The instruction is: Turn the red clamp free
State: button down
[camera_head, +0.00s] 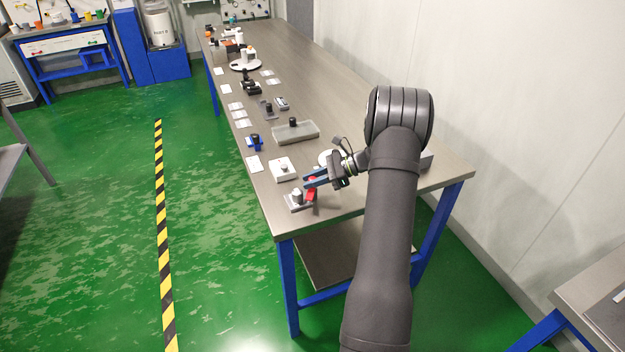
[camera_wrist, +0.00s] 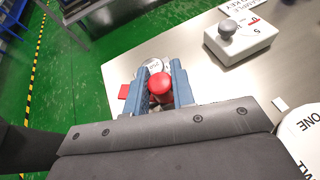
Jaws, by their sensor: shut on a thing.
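The red clamp (camera_head: 312,188) is at the near left edge of the table, beside a small grey fixture (camera_head: 297,200) with a light upright knob. In the wrist view the clamp's round red knob (camera_wrist: 160,86) sits between the two blue fingers of my gripper (camera_wrist: 160,72), which is shut on it. In the head view my gripper (camera_head: 311,181) reaches in from the right. A flat red piece (camera_wrist: 124,91) shows left of the fingers, and a round grey lettered face (camera_wrist: 153,64) shows just beyond the knob. The fingers hide the clamp's lower part.
A white box with a grey knob (camera_wrist: 241,46) stands close by, also in the head view (camera_head: 284,171). A white lettered disc (camera_wrist: 304,135) lies to the right. A grey tray (camera_head: 296,133) and several small devices line the table further back. The table's right side is mostly clear.

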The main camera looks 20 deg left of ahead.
jog(key=n+g+h, duration=0.5)
jog(key=n, duration=0.1)
jog(key=shift+g, duration=0.4)
jog(key=shift+n, duration=0.4)
jog(key=c, duration=1.2)
grip_release()
jog(key=shift+c, duration=0.2)
